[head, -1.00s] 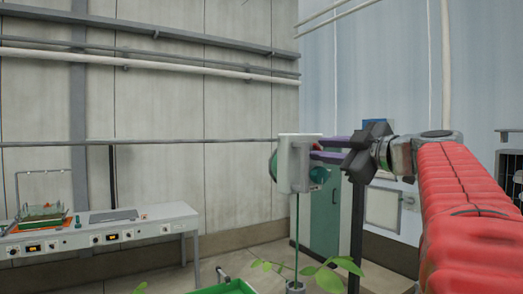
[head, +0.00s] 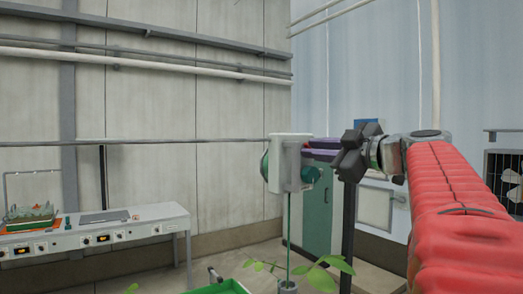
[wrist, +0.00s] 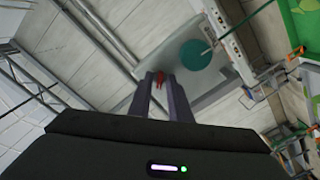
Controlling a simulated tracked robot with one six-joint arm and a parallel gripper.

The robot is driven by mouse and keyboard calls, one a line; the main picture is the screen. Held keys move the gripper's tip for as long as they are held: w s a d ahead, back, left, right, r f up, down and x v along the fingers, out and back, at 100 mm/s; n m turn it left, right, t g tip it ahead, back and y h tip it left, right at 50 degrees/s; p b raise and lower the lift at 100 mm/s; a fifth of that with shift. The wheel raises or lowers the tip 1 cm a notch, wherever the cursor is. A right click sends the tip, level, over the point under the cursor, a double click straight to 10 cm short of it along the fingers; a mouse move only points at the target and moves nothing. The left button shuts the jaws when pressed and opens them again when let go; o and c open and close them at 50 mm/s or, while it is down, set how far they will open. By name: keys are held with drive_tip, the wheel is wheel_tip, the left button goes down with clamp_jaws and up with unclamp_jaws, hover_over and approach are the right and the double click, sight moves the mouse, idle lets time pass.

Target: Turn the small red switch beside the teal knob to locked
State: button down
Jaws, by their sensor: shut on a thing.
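The small red switch (wrist: 159,78) shows between my fingertips in the wrist view, on the face of a pale grey box. In the head view the box (head: 291,150) stands on a thin post, and only a sliver of red (head: 307,143) shows at the fingertips.
A leafy plant (head: 325,277) and a green tray (head: 222,288) are low in front of the box. A teal cabinet (head: 317,215) stands behind it. A white bench (head: 130,225) with controls is at the left. The space above the box is clear.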

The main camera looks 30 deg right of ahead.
drive_tip(key=m, duration=1.7)
drive_tip(key=shift+f, duration=0.1)
drive_tip(key=shift+d+m, duration=0.1)
drive_tip(key=shift+m, duration=0.2)
idle(0.3)
drive_tip(key=c, duration=1.9)
unclamp_jaws()
drive_tip(key=shift+s+d, duration=0.15)
drive_tip(key=shift+s, duration=6.75)
